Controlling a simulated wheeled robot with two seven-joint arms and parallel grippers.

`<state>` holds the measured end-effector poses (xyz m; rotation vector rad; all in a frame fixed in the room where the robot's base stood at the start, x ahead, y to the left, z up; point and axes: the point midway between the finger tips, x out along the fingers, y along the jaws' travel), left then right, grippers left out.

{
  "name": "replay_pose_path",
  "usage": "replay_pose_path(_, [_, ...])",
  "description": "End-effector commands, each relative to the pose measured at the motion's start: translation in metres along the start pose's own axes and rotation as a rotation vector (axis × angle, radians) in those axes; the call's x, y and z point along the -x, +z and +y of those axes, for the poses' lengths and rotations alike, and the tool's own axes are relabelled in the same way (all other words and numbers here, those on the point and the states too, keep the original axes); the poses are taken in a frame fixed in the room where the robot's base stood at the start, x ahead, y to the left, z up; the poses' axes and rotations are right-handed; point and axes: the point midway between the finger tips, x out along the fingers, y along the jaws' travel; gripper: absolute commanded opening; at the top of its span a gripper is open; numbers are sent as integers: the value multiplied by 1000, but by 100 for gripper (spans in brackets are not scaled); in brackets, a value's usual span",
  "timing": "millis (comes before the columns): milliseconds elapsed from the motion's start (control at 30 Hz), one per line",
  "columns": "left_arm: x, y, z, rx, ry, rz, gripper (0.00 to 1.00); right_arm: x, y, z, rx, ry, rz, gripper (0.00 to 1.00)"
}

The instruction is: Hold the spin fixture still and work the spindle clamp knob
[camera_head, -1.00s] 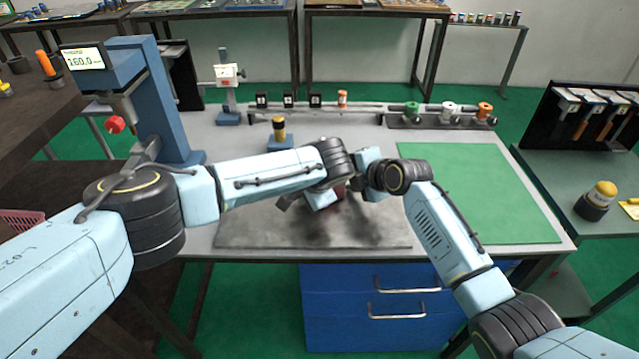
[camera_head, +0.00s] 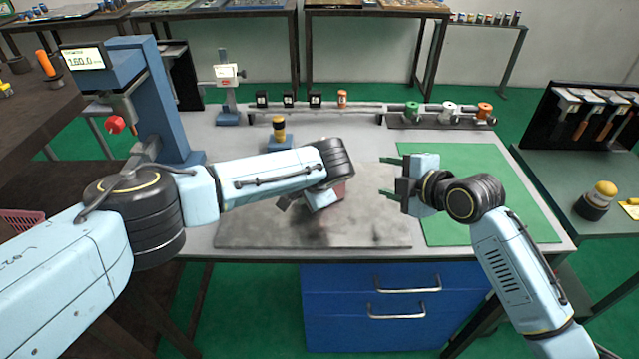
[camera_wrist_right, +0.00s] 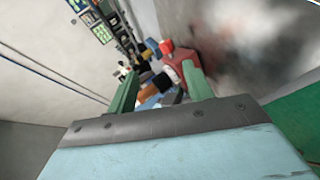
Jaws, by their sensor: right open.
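A dull red block (camera_head: 340,191), which looks like the spin fixture, stands on the grey plate and is mostly hidden behind my left wrist. It also shows in the right wrist view (camera_wrist_right: 190,61), beyond the fingers. My left gripper (camera_head: 298,203) is down beside the block, largely covered by its own arm; whether its fingers are closed on it is hidden. My right gripper (camera_head: 381,176) is open and empty, to the right of the block and apart from it, with its two green fingers pointing left. I cannot make out the clamp knob clearly.
The dark grey plate (camera_head: 250,233) covers the bench's front middle, and a green mat (camera_head: 520,205) lies at the right. A blue column with a display (camera_head: 84,58) stands at the left. A yellow-topped post (camera_head: 279,131) and a rail with coloured parts (camera_head: 448,110) stand behind.

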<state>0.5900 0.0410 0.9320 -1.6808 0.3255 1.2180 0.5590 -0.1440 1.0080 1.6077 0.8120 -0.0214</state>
Motion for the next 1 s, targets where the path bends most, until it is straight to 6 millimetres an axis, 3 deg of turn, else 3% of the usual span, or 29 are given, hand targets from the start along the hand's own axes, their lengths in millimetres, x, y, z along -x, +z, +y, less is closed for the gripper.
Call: replay_pose_path(1000, [2,-1,-2,3,-4,4,0,37,89,14,-1493,252,52,51])
